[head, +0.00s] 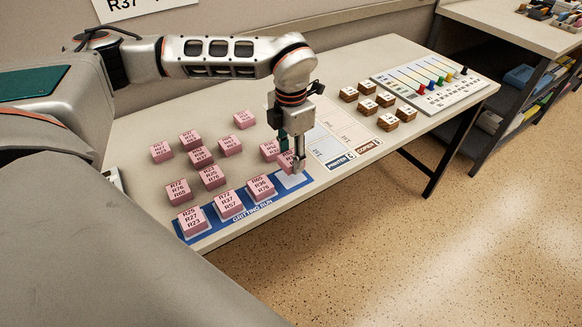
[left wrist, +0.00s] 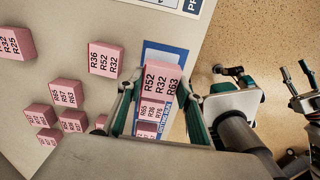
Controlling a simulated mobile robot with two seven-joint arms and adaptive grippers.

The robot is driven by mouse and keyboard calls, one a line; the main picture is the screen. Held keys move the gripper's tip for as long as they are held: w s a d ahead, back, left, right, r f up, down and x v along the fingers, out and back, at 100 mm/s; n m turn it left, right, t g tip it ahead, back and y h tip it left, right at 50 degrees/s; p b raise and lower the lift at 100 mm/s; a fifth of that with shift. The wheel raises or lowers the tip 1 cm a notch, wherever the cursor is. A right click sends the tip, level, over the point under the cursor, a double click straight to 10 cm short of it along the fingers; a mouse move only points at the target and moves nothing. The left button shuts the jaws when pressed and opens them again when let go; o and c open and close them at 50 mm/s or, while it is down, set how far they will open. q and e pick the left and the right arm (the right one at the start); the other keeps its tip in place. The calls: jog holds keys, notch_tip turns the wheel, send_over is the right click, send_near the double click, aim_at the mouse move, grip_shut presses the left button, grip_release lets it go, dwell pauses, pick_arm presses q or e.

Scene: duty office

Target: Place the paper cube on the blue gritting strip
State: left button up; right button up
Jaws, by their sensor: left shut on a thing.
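My left gripper (head: 291,166) is shut on a pink paper cube (head: 286,160), at the right end of the blue gritting strip (head: 243,213). Whether the cube touches the strip I cannot tell. Three pink cubes (head: 192,221) stand on the strip in a row left of the held one; the pale slot at the right end (head: 292,181) shows bare. In the left wrist view my right gripper (left wrist: 296,68) appears with its fingers apart.
Several other pink cubes (head: 202,156) stand on the table behind the strip, one close behind the gripper. White printer and copier mats (head: 335,142) lie right of it. Brown-sided cubes (head: 367,104) and a board with coloured pieces (head: 462,93) are farther right.

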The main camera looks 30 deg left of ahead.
aim_at(291, 168)
pick_arm(q)
jog(key=shift+f, duration=2.05)
jog(key=shift+f, duration=0.1)
jog(key=o, duration=1.1)
jog(key=shift+f, duration=0.1)
notch_tip(291, 168, up, 12)
jog(key=shift+r+p, duration=0.2)
jog(key=shift+p, duration=0.2)
